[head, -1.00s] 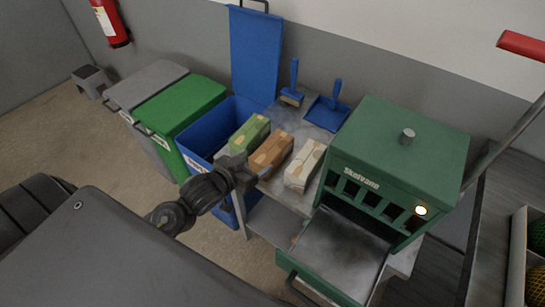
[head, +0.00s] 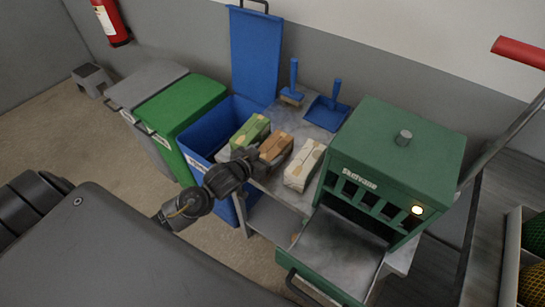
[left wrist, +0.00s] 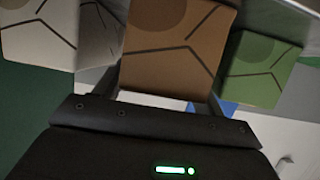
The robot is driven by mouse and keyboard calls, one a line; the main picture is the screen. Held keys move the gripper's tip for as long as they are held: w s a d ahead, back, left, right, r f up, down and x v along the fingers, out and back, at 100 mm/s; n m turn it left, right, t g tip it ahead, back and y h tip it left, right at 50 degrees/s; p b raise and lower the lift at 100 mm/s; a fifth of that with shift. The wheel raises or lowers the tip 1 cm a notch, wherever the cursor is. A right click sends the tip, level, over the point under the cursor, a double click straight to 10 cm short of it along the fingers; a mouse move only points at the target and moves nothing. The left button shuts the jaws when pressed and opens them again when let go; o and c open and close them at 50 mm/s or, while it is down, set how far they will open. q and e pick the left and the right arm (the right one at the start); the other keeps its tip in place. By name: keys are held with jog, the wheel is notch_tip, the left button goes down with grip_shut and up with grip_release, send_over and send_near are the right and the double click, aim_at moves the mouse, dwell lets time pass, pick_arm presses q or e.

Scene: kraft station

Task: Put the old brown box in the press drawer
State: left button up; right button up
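The old brown box (head: 279,144) lies on the metal table between a green box (head: 250,131) and a white box (head: 304,165). My left gripper (head: 262,158) is at the near end of the brown box. In the left wrist view the brown box (left wrist: 175,45) fills the space ahead of the open fingers (left wrist: 162,95), one to each side of its near end. I see no firm grip on it. The press (head: 400,150) is green, and its drawer (head: 335,252) is pulled out, with an empty grey floor. My right gripper is out of view.
A blue bin (head: 205,141) with its lid up stands left of the table, beside green (head: 180,108) and grey bins. A blue brush (head: 293,80) and dustpan (head: 328,110) lie at the table's back. A crate edge (head: 510,265) shows at right.

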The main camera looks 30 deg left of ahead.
pick_arm(q)
jog(key=c, duration=1)
jog(key=shift+r, duration=0.3)
notch_tip(320, 180, up, 2)
jog(key=shift+r, duration=0.1)
jog(key=s+r+p, duration=0.2)
jog(key=s+r, duration=0.1)
jog(key=s, duration=0.1)
jog(key=s+d+r+p, duration=0.1)
jog(key=s+r+p, duration=0.2)
jog(key=s+r, duration=0.1)
jog(key=s+d+r+p, duration=0.1)
jog(key=s+r+p, duration=0.2)
jog(key=s, duration=0.2)
jog(key=shift+s+d+r, duration=0.1)
jog(key=shift+s+r, duration=0.05)
jog(key=shift+s, duration=0.25)
